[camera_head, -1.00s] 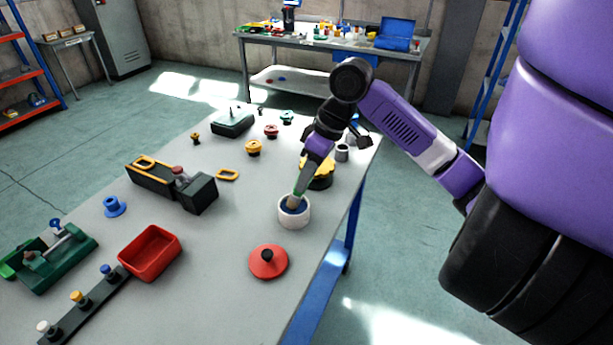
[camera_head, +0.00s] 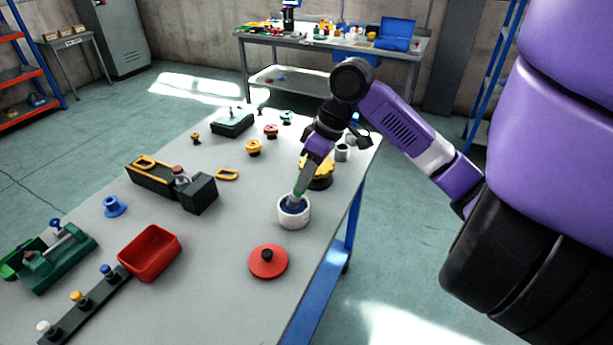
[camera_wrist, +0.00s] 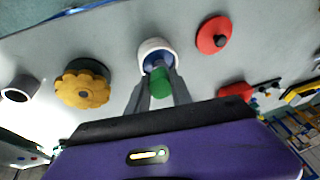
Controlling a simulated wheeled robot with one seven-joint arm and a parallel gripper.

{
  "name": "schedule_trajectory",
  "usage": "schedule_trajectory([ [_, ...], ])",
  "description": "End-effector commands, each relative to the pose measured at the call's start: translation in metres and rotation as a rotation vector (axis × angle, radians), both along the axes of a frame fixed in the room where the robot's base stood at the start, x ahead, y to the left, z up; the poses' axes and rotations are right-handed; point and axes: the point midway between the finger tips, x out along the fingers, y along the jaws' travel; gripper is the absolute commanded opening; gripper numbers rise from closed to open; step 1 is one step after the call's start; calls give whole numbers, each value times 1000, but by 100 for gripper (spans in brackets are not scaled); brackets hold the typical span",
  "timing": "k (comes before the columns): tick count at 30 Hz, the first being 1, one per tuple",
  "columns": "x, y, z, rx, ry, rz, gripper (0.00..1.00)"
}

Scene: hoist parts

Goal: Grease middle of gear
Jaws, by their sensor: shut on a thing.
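My gripper (camera_head: 301,189) is shut on a brush with a green handle (camera_wrist: 160,86). It points down over a white round pot (camera_head: 293,219) with a dark blue inside, and the brush's lower end is inside the pot. The pot also shows in the wrist view (camera_wrist: 146,47), just beyond the fingertips. A yellow toothed gear (camera_wrist: 82,91) lies on a black round part left of the pot in the wrist view. In the head view the gear (camera_head: 321,179) is partly hidden behind my gripper. The brush tip is hidden in the pot.
A red lid with a black knob (camera_head: 268,262) lies near the pot. A grey ring (camera_head: 342,153) stands beyond the gear. A red bin (camera_head: 150,253), a black block assembly (camera_head: 200,194) and a green fixture (camera_head: 60,258) stand to the left. The table's middle is mostly clear.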

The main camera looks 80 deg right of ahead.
Motion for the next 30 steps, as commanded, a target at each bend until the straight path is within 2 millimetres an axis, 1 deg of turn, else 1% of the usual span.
schedule_trajectory([
  [5,0,1,7,2,2,1,0],
  [30,0,0,68,1,1,0,0],
])
